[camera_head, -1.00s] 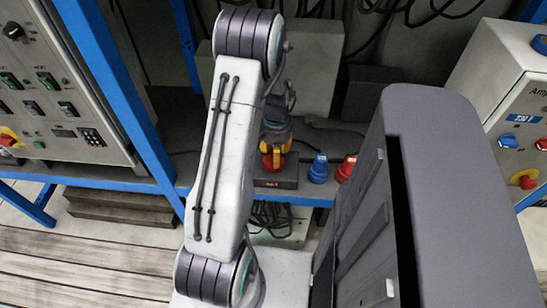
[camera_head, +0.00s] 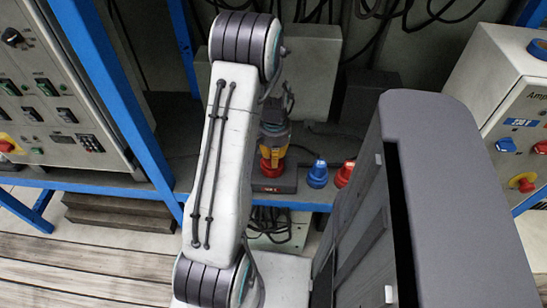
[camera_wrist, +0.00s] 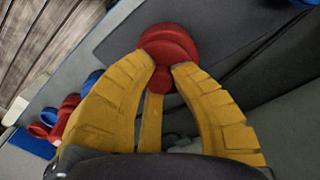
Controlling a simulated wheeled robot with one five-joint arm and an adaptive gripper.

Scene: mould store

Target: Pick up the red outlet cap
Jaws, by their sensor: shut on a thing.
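The red outlet cap (camera_wrist: 170,45) is between the yellow fingertips of my gripper (camera_wrist: 168,72) in the wrist view. The fingers press on its narrow red knob, and its wider round part shows beyond them. In the head view the red cap (camera_head: 271,166) is under my gripper (camera_head: 273,150), over a dark flat block (camera_head: 277,187) on the shelf. My arm hides part of this area. I cannot tell whether the cap still touches the block.
A blue cap (camera_head: 318,175) and another red cap (camera_head: 345,174) stand to the right on the blue-edged shelf (camera_head: 315,206). A control cabinet (camera_head: 60,90) is at the left, another (camera_head: 510,120) at the right. Cables hang behind.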

